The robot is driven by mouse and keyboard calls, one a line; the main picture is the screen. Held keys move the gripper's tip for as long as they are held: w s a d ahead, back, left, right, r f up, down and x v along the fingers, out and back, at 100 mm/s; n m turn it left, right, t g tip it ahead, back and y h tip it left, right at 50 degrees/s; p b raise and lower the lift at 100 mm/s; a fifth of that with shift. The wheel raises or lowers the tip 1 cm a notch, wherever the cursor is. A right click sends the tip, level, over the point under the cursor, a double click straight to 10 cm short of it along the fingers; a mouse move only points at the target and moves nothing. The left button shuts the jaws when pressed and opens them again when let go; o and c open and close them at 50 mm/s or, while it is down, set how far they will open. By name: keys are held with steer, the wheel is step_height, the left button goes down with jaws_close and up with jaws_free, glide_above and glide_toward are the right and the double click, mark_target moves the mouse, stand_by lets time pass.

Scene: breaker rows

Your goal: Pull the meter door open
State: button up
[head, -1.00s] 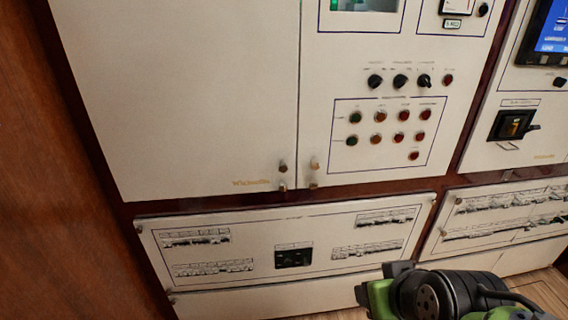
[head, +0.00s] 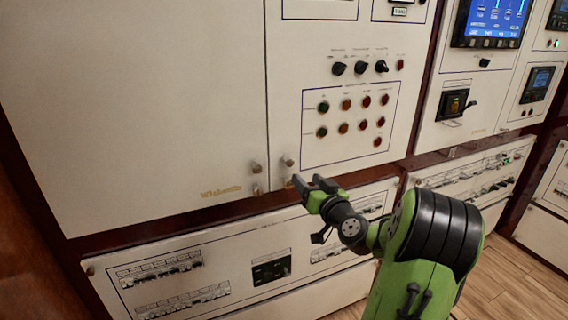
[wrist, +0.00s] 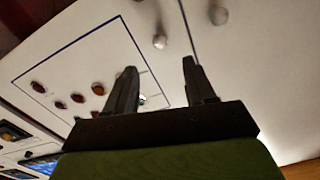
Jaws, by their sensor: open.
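The meter door looks to be the white right-hand door (head: 288,60), with rows of coloured lamps and dark rotary knobs. It is shut, flush with the plain left door (head: 140,100) at a vertical seam. A small metal knob (head: 288,160) sits at its lower left corner, and a metal knob (wrist: 160,40) on the lamp side of the seam shows in the wrist view. My gripper (head: 309,182) is open and empty, close to that corner. In the wrist view its fingers (wrist: 158,68) point toward the knob, apart from it.
The left door has its own knobs (head: 257,168) just across the seam. A breaker panel (head: 215,255) lies below the doors. Further panels with a blue screen (head: 495,18) stand to the right. Wooden floor (head: 505,285) is clear at lower right.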

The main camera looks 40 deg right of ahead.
mark_target(291, 162)
steer(key=p+x, duration=0.1)
steer(key=x, duration=0.9)
steer(key=shift+w, duration=0.2)
jaws_close()
